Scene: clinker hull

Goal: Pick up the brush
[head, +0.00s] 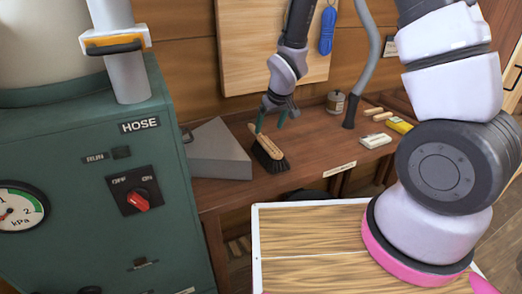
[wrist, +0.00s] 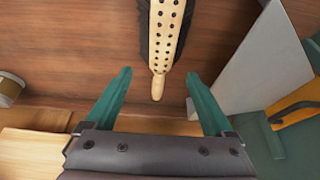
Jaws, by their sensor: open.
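The brush (head: 268,152) has a pale wooden back and dark bristles and lies on the brown bench, next to a grey wedge-shaped dustpan. In the wrist view the brush (wrist: 162,40) shows at the top centre, its narrow handle end pointing down between my fingers. My gripper (head: 270,122) is above the handle end of the brush in the head view. In the wrist view my gripper (wrist: 160,88) has its two green fingers wide apart, one on each side of the handle tip. Nothing is held. I cannot tell the exact height gap.
The grey dustpan (head: 217,150) stands close left of the brush, beside the green machine (head: 100,190). A tin (head: 335,102), a grey hose (head: 366,60) and small blocks (head: 375,140) are to the right. Bare bench (head: 310,150) lies right of the brush.

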